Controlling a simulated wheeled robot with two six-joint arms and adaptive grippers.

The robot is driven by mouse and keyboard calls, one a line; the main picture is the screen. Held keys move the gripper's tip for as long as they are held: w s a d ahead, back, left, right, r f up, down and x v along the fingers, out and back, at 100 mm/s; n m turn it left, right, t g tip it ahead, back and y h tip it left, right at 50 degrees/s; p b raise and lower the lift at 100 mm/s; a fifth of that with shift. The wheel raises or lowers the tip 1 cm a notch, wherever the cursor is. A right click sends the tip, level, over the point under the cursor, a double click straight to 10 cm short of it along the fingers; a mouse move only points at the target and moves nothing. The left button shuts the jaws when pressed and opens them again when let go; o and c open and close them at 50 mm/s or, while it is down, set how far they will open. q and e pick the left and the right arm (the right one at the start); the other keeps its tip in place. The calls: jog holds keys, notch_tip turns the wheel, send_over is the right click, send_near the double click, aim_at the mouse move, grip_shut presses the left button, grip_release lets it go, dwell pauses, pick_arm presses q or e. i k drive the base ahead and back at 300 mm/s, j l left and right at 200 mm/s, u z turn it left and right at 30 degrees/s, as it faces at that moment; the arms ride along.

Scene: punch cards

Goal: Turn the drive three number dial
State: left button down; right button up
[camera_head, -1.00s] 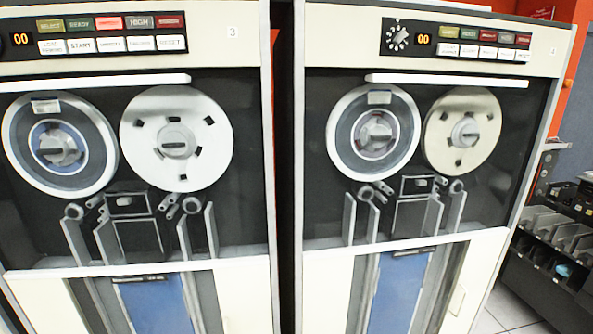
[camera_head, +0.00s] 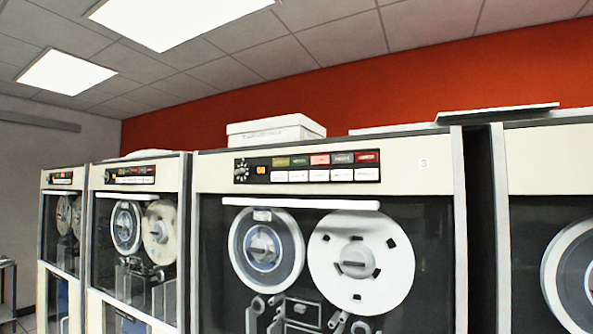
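The tape drive marked 3 (camera_head: 423,163) stands in the middle right, facing me. Its number dial (camera_head: 241,170) is a small round knob with light marks around it, at the left end of the black control panel. A small orange display (camera_head: 261,170) sits just right of the dial; its digits are too small to read surely. Lit buttons (camera_head: 320,160) in two rows fill the rest of the panel. Neither of my grippers shows in this view.
More tape drives stand to the left, one with its own dial panel (camera_head: 130,174), and another cabinet (camera_head: 550,160) stands at the right past a dark gap. A white box (camera_head: 275,131) lies on top of drive 3. No floor shows in front of the drives.

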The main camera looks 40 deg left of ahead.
aim_at(242, 169)
jog(key=u, duration=1.25)
